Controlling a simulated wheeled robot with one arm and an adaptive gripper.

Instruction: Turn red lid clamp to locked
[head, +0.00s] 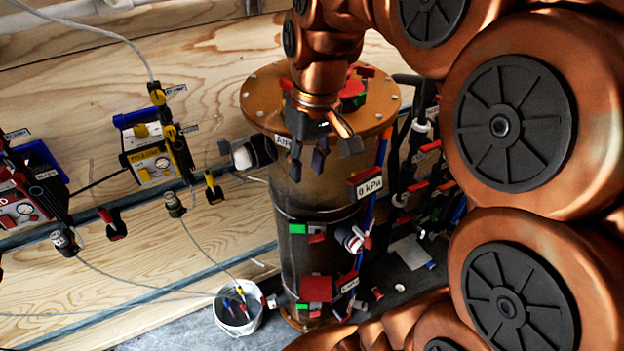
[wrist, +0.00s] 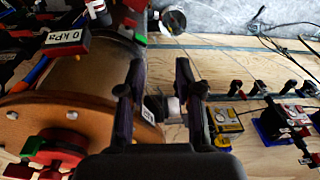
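The tall brown filter cylinder (head: 325,215) stands upright in the head view, with a copper-coloured round lid (head: 262,90) on top. A red knob-like lid clamp (head: 352,90) with a green mark sits on the lid, partly hidden behind my arm. It also shows at lower left in the wrist view (wrist: 60,150). My gripper (head: 308,159) points down in front of the lid's rim, apart from the red clamp. In the wrist view its fingers (wrist: 158,95) are spread. A small white label and a pale fitting show beyond the gap; I see nothing held.
A 0 kPa display (head: 368,186) and a dark, white-ended fitting (head: 247,153) project from the cylinder. A yellow-blue box (head: 150,160) with cables is on the wooden wall. A white bucket (head: 238,312) stands at the cylinder's foot. Dark pipes crowd its right side.

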